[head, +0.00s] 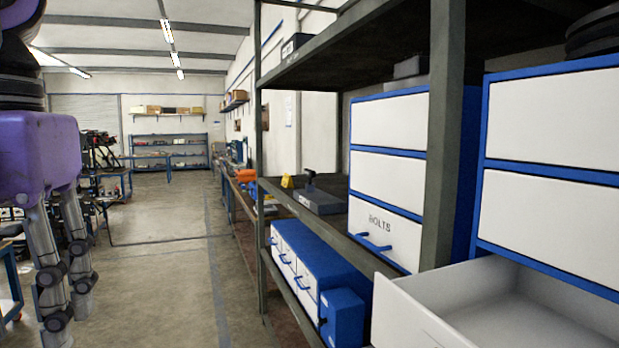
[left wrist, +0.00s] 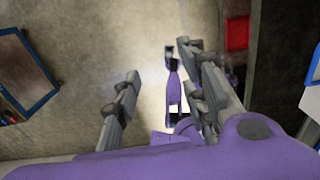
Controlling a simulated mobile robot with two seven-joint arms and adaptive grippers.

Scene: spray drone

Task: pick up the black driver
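A small dark upright tool (head: 310,179), which looks like the black driver, stands at the far end of the middle shelf. It is by a flat dark grey case (head: 318,199); I cannot tell whether it rests on it. My left gripper (head: 68,308) hangs at the left edge of the head view, fingers pointing down, far from the tool. The tool does not show clearly in the left wrist view.
A metal shelf rack (head: 445,140) fills the right, holding blue-and-white drawer units (head: 390,120). One white drawer (head: 420,315) is pulled out at the front right. A blue drawer box (head: 318,262) sits on the lower shelf. The aisle floor (head: 165,260) is clear.

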